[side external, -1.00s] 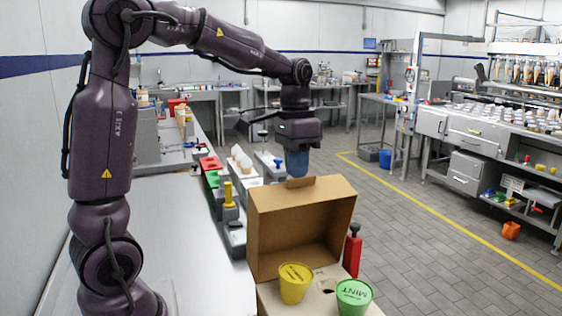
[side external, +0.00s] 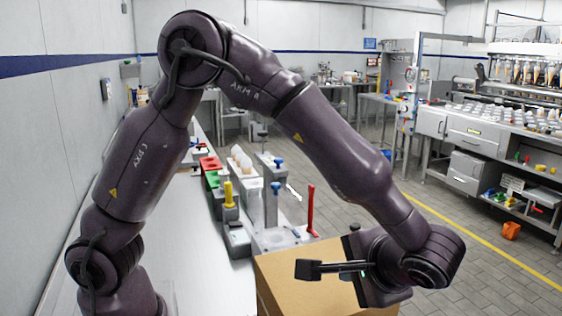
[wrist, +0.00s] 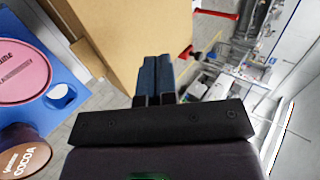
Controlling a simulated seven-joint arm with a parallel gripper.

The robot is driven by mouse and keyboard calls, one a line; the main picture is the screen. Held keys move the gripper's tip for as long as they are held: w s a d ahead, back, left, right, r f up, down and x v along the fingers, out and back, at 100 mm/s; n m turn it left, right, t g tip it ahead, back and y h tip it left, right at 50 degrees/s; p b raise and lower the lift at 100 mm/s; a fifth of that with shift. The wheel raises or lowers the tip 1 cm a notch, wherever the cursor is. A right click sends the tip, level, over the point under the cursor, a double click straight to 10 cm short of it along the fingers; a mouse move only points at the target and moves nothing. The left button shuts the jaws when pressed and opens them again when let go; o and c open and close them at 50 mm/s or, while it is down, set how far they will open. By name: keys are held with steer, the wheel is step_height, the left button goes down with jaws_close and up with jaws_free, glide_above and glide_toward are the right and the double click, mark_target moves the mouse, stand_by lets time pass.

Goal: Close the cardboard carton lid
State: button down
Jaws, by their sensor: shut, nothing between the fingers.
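The brown cardboard carton (side external: 300,290) stands at the bottom of the side view. In the wrist view a brown cardboard panel (wrist: 125,35) fills the upper middle. My gripper (wrist: 156,62) is shut and empty, its blue fingertips close against or beside that panel. Contact is unclear.
In the wrist view a pink tub (wrist: 22,70) sits on a blue holder (wrist: 75,115), with a brown cocoa tub (wrist: 25,150) below. Behind the carton stand a red upright lever (side external: 311,210) and a counter (side external: 180,225) with coloured fixtures. Floor lies open to the right.

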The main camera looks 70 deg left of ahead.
steer(key=d+f, duration=0.1)
steer(key=d+f+y, duration=0.1)
steer(key=f, duration=0.1)
steer(key=d+f+y, duration=0.1)
steer(key=shift+f, duration=0.2)
steer(key=shift+d+f, duration=0.35)
steer(key=shift+f, duration=0.5)
steer(key=shift+a, duration=0.15)
